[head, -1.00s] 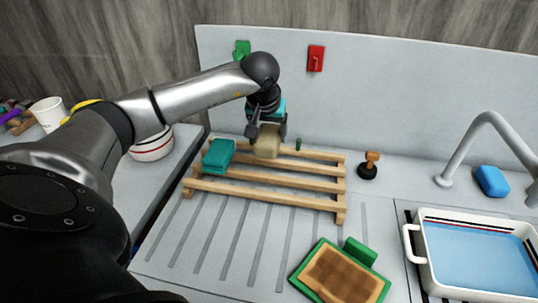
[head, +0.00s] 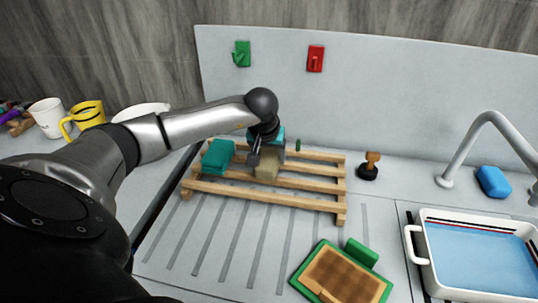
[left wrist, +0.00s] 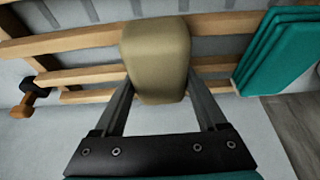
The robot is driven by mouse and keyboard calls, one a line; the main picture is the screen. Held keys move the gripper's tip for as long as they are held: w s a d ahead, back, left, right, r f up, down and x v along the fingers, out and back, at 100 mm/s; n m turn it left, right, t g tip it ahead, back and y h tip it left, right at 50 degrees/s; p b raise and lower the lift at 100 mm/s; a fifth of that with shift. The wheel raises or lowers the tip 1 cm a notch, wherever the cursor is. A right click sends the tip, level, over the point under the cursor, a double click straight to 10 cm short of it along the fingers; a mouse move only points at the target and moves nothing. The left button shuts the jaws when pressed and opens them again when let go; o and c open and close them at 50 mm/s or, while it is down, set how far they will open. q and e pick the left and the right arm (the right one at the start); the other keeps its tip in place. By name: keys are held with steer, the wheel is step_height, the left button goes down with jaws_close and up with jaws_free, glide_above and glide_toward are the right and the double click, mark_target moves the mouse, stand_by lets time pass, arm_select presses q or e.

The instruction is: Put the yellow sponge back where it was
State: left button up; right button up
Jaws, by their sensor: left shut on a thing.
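The yellow sponge (head: 267,168) looks dull beige-yellow and is at the wooden slatted rack (head: 300,201), right of a teal block. My left gripper (head: 268,152) is shut on the sponge from above and behind. In the left wrist view the sponge (left wrist: 157,60) sits between the two fingers (left wrist: 158,92), with the rack slats (left wrist: 70,76) behind it. I cannot tell whether the sponge touches the slats. My right gripper is not in view.
The teal block (head: 218,156) lies close left of the sponge on the rack. A wooden-handled black stamp-like tool (head: 369,167) stands right of the rack. A green-framed brown board (head: 342,274) lies in front. A white basin of blue water (head: 478,258) and a blue sponge (head: 492,181) are at right.

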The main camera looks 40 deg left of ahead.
arm_select(q)
steer(key=shift+f, duration=0.2)
steer(key=o, duration=0.7)
steer(key=shift+f, duration=0.1)
steer(key=o, duration=0.4)
steer(key=shift+o, duration=0.2)
steer(key=shift+r+p, duration=0.5)
steer(key=shift+r, duration=0.2)
steer(key=v, duration=1.1)
steer(key=shift+s+r, duration=0.2)
steer(key=shift+r, duration=0.15)
steer(key=shift+d, duration=0.1)
